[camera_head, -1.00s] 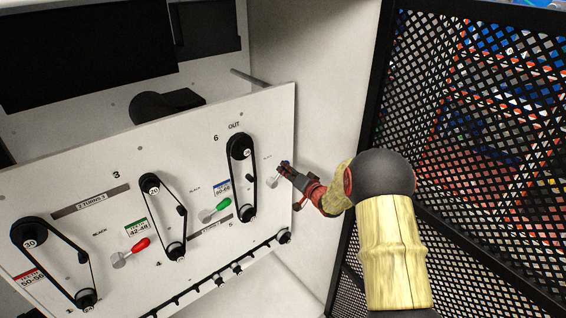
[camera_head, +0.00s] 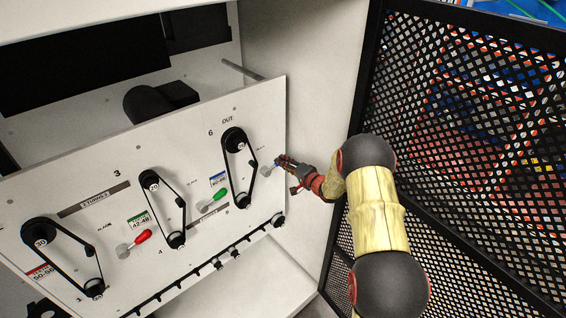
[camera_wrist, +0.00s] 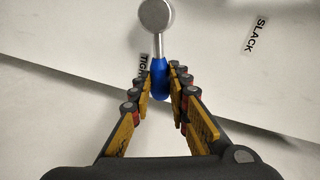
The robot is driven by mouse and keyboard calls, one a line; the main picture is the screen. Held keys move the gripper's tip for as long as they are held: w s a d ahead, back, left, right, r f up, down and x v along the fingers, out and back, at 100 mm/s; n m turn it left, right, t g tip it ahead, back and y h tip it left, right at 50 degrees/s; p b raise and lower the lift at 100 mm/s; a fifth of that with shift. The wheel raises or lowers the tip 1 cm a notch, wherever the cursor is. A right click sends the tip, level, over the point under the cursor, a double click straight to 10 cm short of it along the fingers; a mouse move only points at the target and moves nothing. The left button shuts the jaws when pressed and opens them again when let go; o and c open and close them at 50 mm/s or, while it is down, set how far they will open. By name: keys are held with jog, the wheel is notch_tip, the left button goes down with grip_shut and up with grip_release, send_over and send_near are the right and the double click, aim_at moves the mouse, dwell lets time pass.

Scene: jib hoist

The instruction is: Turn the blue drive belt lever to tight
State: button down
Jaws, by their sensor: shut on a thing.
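The blue drive belt lever has a blue handle (camera_wrist: 159,73) on a silver shaft and round silver pivot (camera_wrist: 156,16). In the wrist view the handle lies between my fingers, pointing toward my palm. My gripper (camera_wrist: 161,82) is closed around it. The TIGHT label (camera_wrist: 144,66) is right beside the handle, partly covered by lever and finger. The SLACK label (camera_wrist: 257,35) is off to the right, clear of the lever. In the head view my gripper (camera_head: 281,163) is at the panel's right edge and hides most of the blue handle (camera_head: 277,163).
The white panel (camera_head: 110,200) carries several black belts on pulleys, a red lever (camera_head: 143,236) and a green lever (camera_head: 219,195). A cabinet wall (camera_head: 300,100) stands close behind my gripper. A black mesh door (camera_head: 450,120) stands right of my arm.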

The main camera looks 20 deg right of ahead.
dwell(0.3)
jog(key=c, duration=1.7)
grip_release()
jog(key=v, duration=1.2)
jog(key=shift+d+f, duration=0.1)
jog(key=shift+f, duration=0.05)
